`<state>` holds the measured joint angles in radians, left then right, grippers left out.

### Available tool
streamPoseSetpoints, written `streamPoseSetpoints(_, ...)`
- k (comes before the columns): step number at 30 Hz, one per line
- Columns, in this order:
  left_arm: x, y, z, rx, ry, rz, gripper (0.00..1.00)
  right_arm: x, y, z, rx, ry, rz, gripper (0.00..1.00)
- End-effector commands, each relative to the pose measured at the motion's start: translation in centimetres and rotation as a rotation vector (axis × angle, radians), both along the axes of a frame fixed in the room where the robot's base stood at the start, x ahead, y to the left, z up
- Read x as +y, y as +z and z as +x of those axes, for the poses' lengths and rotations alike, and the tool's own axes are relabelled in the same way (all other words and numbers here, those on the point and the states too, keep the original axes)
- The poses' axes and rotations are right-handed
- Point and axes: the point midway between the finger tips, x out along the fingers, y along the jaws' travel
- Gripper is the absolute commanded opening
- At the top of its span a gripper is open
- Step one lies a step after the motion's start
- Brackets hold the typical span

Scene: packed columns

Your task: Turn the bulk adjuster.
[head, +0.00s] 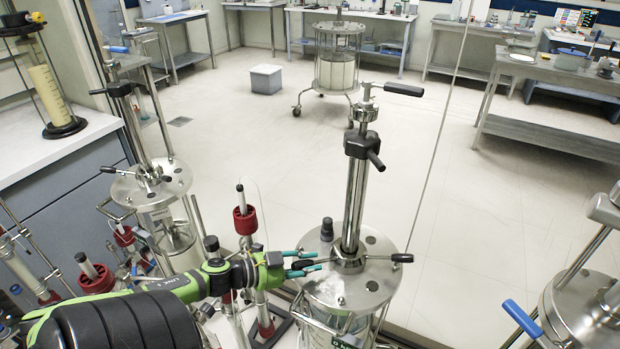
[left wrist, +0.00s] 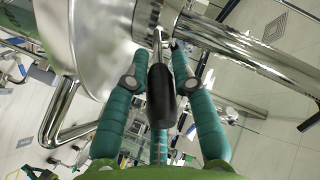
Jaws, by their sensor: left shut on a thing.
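The bulk adjuster, a metal collar with thin rods ending in black grips, sits at the foot of the steel shaft (head: 355,205) on the middle column's round lid (head: 335,290). One black grip (head: 402,258) points right and is free. My left gripper (head: 308,262), with teal fingers, comes in from the left at the opposite grip. In the left wrist view this black handle (left wrist: 161,95) lies between the two fingers, its thin rod running up to the shaft. The gripper is shut on it. My right gripper is not in view.
A crank handle (head: 403,90) and a clamp knob (head: 362,145) stick out higher on the shaft. A black cap (head: 327,229) stands on the lid beside the gripper. Another column (head: 150,188) stands left, and one with a blue lever (head: 522,318) stands right.

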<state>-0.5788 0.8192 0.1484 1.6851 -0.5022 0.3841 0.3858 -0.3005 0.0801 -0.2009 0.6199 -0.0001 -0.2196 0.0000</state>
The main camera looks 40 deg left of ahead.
Motion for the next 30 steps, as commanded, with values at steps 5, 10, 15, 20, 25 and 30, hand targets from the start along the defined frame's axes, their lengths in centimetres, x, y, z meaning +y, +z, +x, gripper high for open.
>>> streamPoseSetpoints(5, 0.1, 0.9, 0.5, -0.02, -0.014, -0.002, 0.0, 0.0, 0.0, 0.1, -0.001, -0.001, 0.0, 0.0)
streamPoseSetpoints(10, 0.1, 0.9, 0.5, -0.019, -0.013, -0.002, 0.0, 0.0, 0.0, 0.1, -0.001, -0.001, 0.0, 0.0)
streamPoseSetpoints(15, 0.1, 0.9, 0.5, -0.02, -0.012, -0.003, 0.49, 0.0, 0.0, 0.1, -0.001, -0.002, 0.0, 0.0)
streamPoseSetpoints(20, 0.1, 0.6, 0.4, -0.013, -0.011, -0.002, 0.49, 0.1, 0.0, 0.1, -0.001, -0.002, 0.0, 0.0)
streamPoseSetpoints(25, 0.1, 0.4, 0.2, -0.008, -0.01, -0.002, 0.49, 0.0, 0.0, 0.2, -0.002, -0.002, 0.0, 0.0)
streamPoseSetpoints(30, 0.6, 0.6, -1.0, -0.005, -0.009, -0.001, 0.49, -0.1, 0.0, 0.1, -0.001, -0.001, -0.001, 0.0)
